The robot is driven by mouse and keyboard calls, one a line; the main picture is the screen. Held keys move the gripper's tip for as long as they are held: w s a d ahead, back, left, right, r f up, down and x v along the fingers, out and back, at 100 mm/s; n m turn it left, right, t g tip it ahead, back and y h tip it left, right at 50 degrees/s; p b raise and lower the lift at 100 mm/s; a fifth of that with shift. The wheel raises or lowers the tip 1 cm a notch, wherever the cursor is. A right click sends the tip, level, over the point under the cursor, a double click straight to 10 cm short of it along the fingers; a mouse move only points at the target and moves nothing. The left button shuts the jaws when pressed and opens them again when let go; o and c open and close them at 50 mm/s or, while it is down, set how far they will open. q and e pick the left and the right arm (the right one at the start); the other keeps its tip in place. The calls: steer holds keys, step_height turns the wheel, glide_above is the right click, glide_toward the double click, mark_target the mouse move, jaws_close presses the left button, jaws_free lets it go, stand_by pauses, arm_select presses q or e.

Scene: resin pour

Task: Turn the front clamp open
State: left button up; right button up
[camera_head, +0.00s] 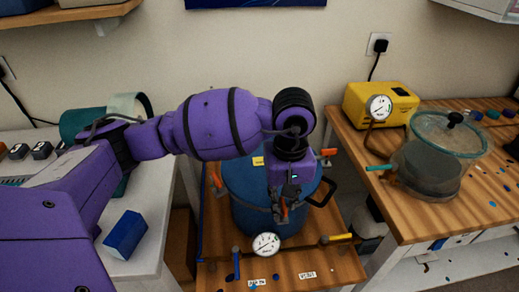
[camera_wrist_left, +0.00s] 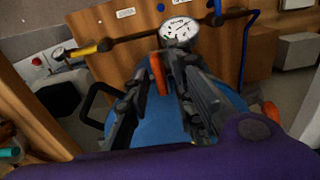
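The blue pressure pot (camera_head: 238,215) stands on a wooden stand, its lid partly hidden by my left arm. The front clamp's orange handle (camera_head: 284,211) shows at the pot's front, below my left gripper (camera_head: 283,203). In the left wrist view, the orange handle (camera_wrist_left: 157,74) lies between the two dark fingers of the left gripper (camera_wrist_left: 155,80). The fingers are apart, with a gap beside the handle; contact on the right finger's side is unclear. Other orange clamp handles show at the pot's right (camera_head: 328,152) and left (camera_head: 215,178). My right gripper is not in view.
A pressure gauge (camera_head: 265,245) and pipe with a yellow-handled valve (camera_head: 336,239) stand in front of the pot. A black handle (camera_head: 322,192) sticks out at its right. A yellow pump (camera_head: 382,104) and clear chamber (camera_head: 432,160) occupy the right table. A blue box (camera_head: 125,234) lies left.

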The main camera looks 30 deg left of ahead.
arm_select(q)
steer(key=shift+w+r, duration=0.1)
steer(key=shift+r, duration=0.05)
jaws_close()
